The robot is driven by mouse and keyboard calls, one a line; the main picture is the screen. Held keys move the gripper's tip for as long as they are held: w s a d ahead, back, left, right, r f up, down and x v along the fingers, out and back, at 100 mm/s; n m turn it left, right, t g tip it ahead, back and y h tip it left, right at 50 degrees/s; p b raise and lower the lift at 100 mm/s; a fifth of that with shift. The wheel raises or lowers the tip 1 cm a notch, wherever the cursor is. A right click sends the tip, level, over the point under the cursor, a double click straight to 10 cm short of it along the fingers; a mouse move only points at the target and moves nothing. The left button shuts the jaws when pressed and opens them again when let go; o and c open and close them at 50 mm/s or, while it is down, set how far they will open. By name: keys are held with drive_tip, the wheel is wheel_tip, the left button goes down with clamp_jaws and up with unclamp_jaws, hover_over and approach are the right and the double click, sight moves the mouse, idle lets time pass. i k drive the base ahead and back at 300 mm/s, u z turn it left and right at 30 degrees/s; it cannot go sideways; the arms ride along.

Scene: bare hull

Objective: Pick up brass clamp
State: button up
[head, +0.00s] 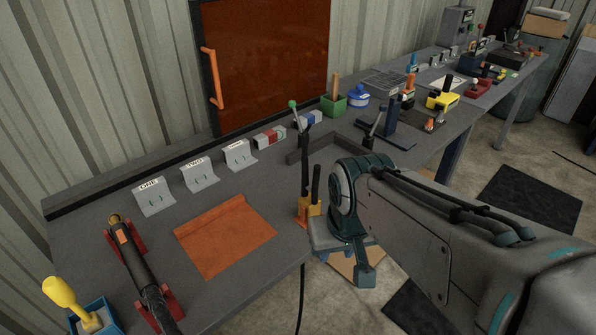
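A yellow-orange clamp-like piece (309,207) with a black upright handle sits at the front edge of the bench; it is the likeliest brass clamp, but I cannot be sure. A dark cable hangs below it. My gripper (352,262) is just right of and below it in the picture, in front of the bench edge. One dark finger shows pointing down; the rest is hidden by my wrist, so its opening is unclear. I see nothing held in it.
An orange mat (225,236) lies on the grey bench. A black tool (140,262) rests on red supports at left, beside a blue box (95,318). A green-knobbed lever (300,140) stands behind the clamp. Several grey labelled holders line the back; coloured items crowd the far bench.

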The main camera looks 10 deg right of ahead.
sight(310, 200)
drive_tip(key=k, duration=0.5)
drive_tip(key=z, duration=0.7)
drive_tip(key=i, duration=0.8)
drive_tip(key=u, duration=0.55)
